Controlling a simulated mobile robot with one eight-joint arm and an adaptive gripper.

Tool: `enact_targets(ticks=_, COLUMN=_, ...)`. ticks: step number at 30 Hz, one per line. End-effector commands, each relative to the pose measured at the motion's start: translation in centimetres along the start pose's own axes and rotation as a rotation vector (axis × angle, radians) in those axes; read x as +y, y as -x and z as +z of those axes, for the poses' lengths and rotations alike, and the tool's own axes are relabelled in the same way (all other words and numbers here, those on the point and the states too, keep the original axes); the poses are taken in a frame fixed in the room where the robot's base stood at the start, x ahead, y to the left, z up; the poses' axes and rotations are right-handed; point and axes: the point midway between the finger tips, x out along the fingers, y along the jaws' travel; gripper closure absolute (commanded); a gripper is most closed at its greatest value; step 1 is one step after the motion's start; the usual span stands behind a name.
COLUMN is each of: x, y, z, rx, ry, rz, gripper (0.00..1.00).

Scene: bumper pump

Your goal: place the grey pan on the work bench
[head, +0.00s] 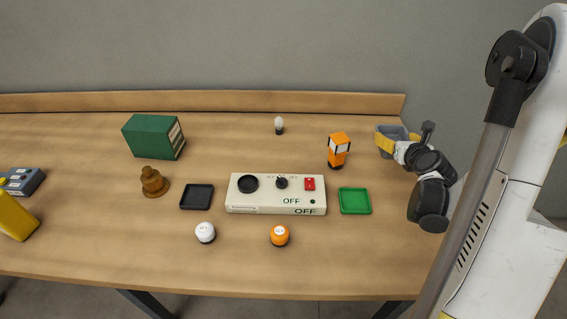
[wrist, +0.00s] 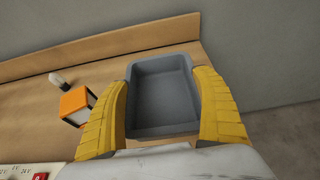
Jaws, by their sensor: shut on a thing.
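The grey pan (wrist: 162,93) is a shallow rectangular tray with raised walls. It sits between the two yellow fingers of my gripper (wrist: 165,110) in the wrist view, and the fingers are shut on its sides. In the head view the pan (head: 393,130) is at the far right end of the work bench (head: 100,230), partly hidden by my gripper (head: 388,141). I cannot tell whether the pan touches the bench top or is held just above it.
An orange and white block (head: 339,150) stands left of the pan, with a small bulb (head: 279,125) beyond it. A green tray (head: 355,201) and a white control box (head: 275,208) lie nearer. The back ledge (head: 200,101) and right bench edge are close to the pan.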

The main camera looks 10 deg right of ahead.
Motion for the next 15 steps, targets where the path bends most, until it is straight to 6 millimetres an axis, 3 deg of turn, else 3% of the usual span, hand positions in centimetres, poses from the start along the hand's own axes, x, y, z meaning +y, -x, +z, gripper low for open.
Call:
enact_targets(ticks=5, x=-0.4, y=-0.2, z=-0.1, rx=0.0, ry=-0.002, rz=-0.007, gripper=0.56)
enact_targets(ticks=8, x=-0.5, y=-1.4, z=-0.3, rx=0.0, ry=-0.001, rz=-0.006, gripper=0.56)
enact_targets(ticks=15, x=-1.3, y=-8.0, z=-1.5, rx=0.0, ry=0.0, rz=-0.004, gripper=0.56)
